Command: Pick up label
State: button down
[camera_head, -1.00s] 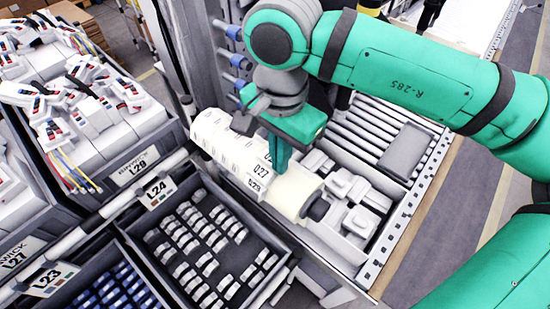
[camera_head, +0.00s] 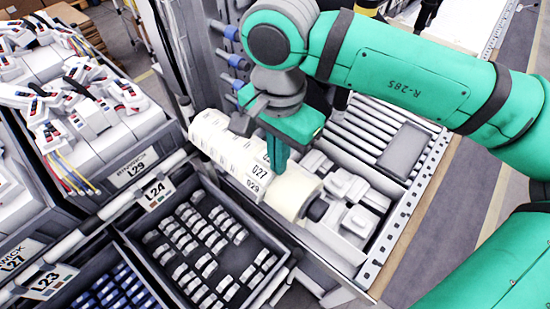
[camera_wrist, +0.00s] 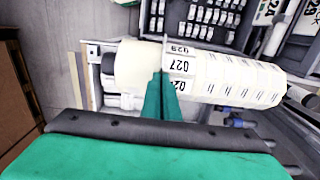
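A large cream roll (camera_head: 298,192) lies across the station, with printed white labels along it. The label (camera_head: 257,172) reading 027 is near its right part, with 029 beside it; the wrist view shows the label (camera_wrist: 183,67) with 029 above and 028 below. My gripper (camera_head: 277,160) points down at the roll, at the label's edge. In the wrist view its green fingers (camera_wrist: 162,85) are together, with the label's edge line meeting them. The fingers partly cover the 028 print. The contact at the fingertips is small and partly hidden.
A dark bin (camera_head: 190,215) with several small grey parts sits in front of the roll. A tray of grey blocks (camera_head: 350,190) and a rack of slats (camera_head: 360,125) lie to the right. Bins with wired parts (camera_head: 95,110) stand at left. A post (camera_head: 165,50) rises behind.

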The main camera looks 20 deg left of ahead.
jog(key=shift+r, duration=0.5)
notch_tip(320, 180, up, 2)
jog(key=shift+r, duration=0.1)
jog(key=s+d+r, duration=0.3)
jog(key=s+r, duration=0.2)
jog(key=s, duration=0.1)
jog(key=s+d+r, duration=0.2)
jog(key=s+r, duration=0.2)
jog(key=s, duration=0.2)
jog(key=shift+s+d+r, duration=0.4)
